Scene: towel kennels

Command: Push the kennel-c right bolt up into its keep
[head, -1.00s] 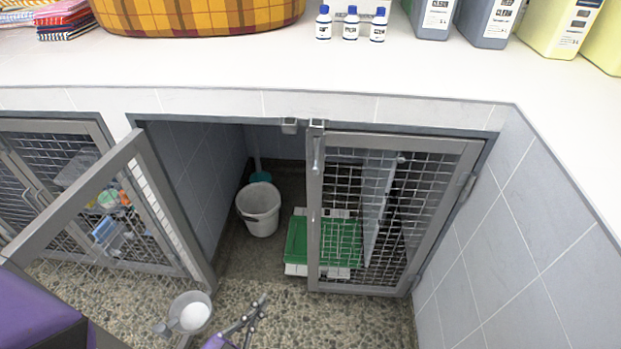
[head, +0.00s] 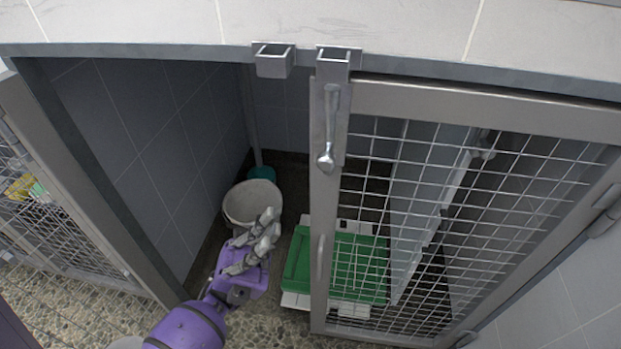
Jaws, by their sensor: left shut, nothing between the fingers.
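The right bolt (head: 329,115) of the kennel is a grey upright rod with a rounded knob, on the top left corner of the right mesh door (head: 322,210). That door stands across the right part of the opening. The square keep (head: 338,61) sits on the counter's edge just above the bolt. The bolt's upper end is close below it; I cannot tell whether any of it is inside. My left gripper (head: 272,228), on a purple arm, is shut and empty, below and left of the bolt, clear of the door. My right gripper is not in view.
A second, empty keep (head: 272,61) is left of the first. The left door (head: 80,190) stands swung open. Inside the kennel are a white bucket (head: 250,198) and a green-topped tray (head: 300,262). The space left of the right door's stile is open.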

